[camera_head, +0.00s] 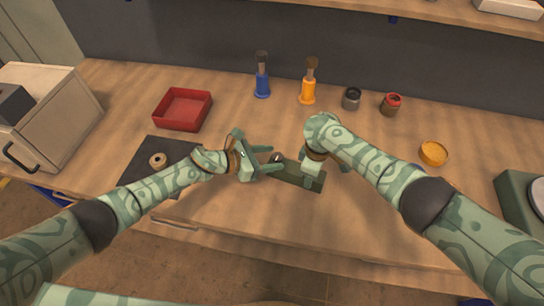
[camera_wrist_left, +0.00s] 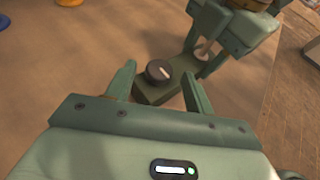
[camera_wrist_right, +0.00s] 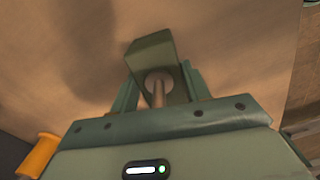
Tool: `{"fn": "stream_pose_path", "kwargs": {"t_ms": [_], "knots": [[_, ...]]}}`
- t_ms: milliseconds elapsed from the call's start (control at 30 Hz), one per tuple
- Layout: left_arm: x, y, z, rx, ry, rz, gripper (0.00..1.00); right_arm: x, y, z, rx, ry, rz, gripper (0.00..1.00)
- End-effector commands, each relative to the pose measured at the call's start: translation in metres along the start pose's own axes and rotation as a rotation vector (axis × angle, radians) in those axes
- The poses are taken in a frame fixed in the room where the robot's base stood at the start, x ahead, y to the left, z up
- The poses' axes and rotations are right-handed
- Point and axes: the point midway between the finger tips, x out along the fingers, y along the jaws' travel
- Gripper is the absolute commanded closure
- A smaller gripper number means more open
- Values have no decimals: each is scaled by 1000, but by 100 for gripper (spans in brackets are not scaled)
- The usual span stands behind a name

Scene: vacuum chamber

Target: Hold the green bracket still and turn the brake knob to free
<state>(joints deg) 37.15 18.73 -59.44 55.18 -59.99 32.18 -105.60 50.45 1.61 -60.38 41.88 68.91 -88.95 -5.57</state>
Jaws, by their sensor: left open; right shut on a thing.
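The green bracket (camera_head: 300,178) lies on the wooden bench near its front edge. The dark round brake knob (camera_wrist_left: 157,71), with a pale pointer line, sits at the bracket's left end; it also shows in the head view (camera_head: 277,157). My left gripper (camera_wrist_left: 158,74) is open, its fingers on either side of the knob with gaps visible. My right gripper (camera_wrist_right: 160,82) is shut on the bracket; between its fingers, a grey rod (camera_wrist_right: 158,92) shows before a green block (camera_wrist_right: 151,48). In the head view my right gripper (camera_head: 311,172) partly covers the bracket's right part.
A dark mat (camera_head: 133,170) with a tan ring (camera_head: 158,160) lies left, beneath my left arm.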

Motion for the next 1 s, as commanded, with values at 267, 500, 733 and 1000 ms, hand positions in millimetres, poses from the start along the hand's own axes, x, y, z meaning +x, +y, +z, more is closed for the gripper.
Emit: {"fn": "stream_pose_path", "kwargs": {"t_ms": [267,500,733,1000], "knots": [[11,-1,0,1,0,-1,47,0,0,0,1,0,0,93],[11,-1,0,1,0,-1,72,0,0,0,1,0,0,93],[11,-1,0,0,0,-1,91,0,0,0,2,1,1,93],[12,-4,-1,-22,5,52,91,0,0,0,2,1,1,93]]}}
